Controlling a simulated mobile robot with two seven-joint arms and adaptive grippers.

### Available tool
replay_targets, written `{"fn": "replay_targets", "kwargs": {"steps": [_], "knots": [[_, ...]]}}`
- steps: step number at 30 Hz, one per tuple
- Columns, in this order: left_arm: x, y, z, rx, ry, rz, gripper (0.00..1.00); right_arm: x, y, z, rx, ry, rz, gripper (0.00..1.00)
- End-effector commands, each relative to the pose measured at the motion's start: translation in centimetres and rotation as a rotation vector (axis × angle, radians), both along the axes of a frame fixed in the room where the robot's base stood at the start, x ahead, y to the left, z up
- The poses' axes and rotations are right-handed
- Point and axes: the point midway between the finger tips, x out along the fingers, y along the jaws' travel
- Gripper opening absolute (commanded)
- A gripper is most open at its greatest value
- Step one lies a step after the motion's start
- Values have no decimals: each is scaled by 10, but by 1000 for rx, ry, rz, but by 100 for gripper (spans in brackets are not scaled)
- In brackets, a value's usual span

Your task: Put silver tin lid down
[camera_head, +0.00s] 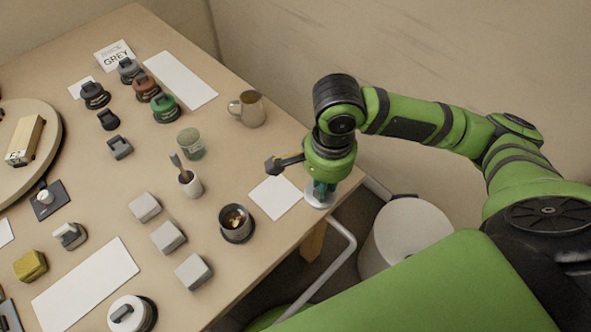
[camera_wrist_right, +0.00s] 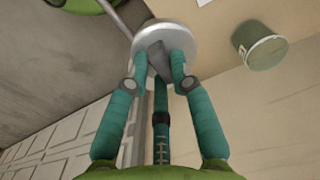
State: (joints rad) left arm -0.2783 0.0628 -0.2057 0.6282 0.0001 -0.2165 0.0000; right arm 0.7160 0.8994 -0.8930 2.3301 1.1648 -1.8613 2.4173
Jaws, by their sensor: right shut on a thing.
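The silver tin lid (camera_head: 321,201) is a round pale disc held at the table's right corner; I cannot tell its exact height. In the right wrist view the lid (camera_wrist_right: 185,38) fills the top middle, with a grey grip on it. My right gripper (camera_wrist_right: 162,68) is shut on that grip; in the head view the gripper (camera_head: 321,187) is mostly hidden under its green wrist. An open dark tin (camera_head: 236,222) with brownish contents stands left of the lid. A white square sheet (camera_head: 275,197) lies between them. My left gripper is not in view.
A mug (camera_head: 247,108), a green tin (camera_head: 191,144) and a small pot with a tool (camera_head: 190,183) stand nearby on the table. Several grey blocks (camera_head: 168,237) are further left. A white bin (camera_head: 405,235) stands beyond the table edge.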

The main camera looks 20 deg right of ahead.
Motion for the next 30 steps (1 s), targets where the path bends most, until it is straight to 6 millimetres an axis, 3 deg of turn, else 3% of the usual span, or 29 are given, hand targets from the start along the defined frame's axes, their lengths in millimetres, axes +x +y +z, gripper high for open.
{"fn": "replay_targets", "kwargs": {"steps": [6,15,22,30], "knots": [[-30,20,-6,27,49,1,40,31,25,-24,5,1,2,5],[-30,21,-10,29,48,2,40,82,59,-61,1,0,1,5],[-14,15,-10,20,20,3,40,94,66,-74,0,1,3,5],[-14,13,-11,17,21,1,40,93,66,-108,0,0,2,5]]}}
